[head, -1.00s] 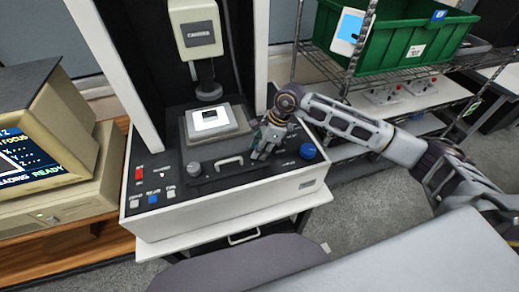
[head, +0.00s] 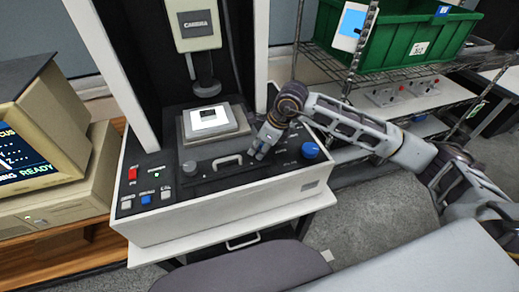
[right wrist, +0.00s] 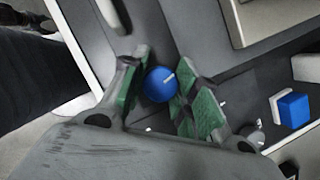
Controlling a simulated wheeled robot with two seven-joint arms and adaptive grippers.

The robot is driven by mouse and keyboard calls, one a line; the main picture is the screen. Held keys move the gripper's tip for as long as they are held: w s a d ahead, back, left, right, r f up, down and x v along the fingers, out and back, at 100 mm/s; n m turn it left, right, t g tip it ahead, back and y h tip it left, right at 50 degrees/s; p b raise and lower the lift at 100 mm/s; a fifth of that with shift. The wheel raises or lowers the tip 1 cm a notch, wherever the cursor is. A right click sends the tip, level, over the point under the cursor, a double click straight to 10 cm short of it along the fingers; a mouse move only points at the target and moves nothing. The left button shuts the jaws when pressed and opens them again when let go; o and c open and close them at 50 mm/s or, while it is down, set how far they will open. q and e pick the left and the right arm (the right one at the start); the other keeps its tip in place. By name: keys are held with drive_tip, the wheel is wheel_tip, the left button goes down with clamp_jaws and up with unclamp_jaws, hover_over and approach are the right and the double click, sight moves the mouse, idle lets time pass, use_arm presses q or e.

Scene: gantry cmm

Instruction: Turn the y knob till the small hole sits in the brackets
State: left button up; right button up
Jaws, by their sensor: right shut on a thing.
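The y knob, a small round blue knob (right wrist: 160,84) with a white line on its top, sits between the green-padded fingers of my right gripper (right wrist: 160,90) in the right wrist view. In the head view, my right gripper (head: 262,143) comes down on the panel right of the pale handle and hides that knob. It is shut on the knob. The monitor screen (head: 25,150) is cut off by the left edge. It shows white lines and the word READY. I cannot make out the hole or the brackets there. My left gripper is not in view.
A larger blue knob (head: 310,150) stands right of my gripper and a grey knob (head: 190,169) stands to the left. The stage (head: 213,122) is behind, under the camera head (head: 197,28). Buttons (head: 147,198) line the front left. A green bin (head: 410,40) stands on the shelf rack.

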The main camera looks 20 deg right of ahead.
drive_tip(key=o, duration=1)
drive_tip(key=shift+r, duration=0.15)
drive_tip(key=v, duration=1.1)
drive_tip(key=shift+r, duration=0.35)
drive_tip(key=shift+s+d, duration=0.1)
drive_tip(key=shift+s, duration=0.05)
